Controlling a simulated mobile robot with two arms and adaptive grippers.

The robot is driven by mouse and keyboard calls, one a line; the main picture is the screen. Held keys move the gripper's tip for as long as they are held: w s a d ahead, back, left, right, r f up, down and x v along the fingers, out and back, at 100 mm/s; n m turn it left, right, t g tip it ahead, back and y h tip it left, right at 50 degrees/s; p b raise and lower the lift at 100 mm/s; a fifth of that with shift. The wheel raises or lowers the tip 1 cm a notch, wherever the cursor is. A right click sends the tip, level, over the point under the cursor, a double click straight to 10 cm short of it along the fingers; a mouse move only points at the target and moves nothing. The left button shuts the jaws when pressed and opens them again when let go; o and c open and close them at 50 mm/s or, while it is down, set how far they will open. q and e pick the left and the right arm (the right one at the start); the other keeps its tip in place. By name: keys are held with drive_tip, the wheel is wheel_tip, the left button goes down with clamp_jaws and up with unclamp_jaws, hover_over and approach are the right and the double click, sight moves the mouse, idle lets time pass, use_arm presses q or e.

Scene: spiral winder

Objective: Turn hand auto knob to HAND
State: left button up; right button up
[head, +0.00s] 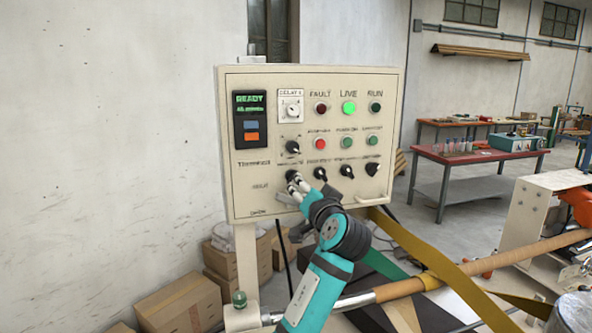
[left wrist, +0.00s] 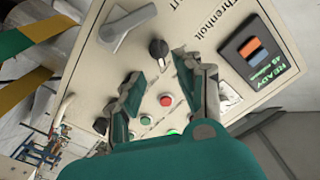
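The control panel (head: 240,190) is a cream box on a post. Black selector knobs run along its lower row, and their labels are too small to read surely. My left gripper (head: 298,184) is at the leftmost knob of that row (head: 292,175). In the left wrist view the gripper (left wrist: 160,68) is open, and a black knob (left wrist: 158,49) shows between and just beyond its fingertips. I cannot tell whether the fingers touch it. Which knob is the hand auto one cannot be read. My right gripper is not in view.
Another black knob (head: 293,147) sits just above. A red button (head: 320,144) and green buttons are close to the right. A grey lever (left wrist: 126,25) is near the gripper. Below the panel are a roller (head: 405,288), yellow straps and cardboard boxes (head: 180,303).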

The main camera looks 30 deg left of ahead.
sight(292, 177)
use_arm(q)
drive_tip(key=p+x, duration=0.2)
drive_tip(key=x, duration=0.5)
drive_tip(key=shift+p, duration=0.4)
drive_tip(key=shift+w+a, duration=0.1)
drive_tip(key=shift+w, duration=0.05)
clamp_jaws()
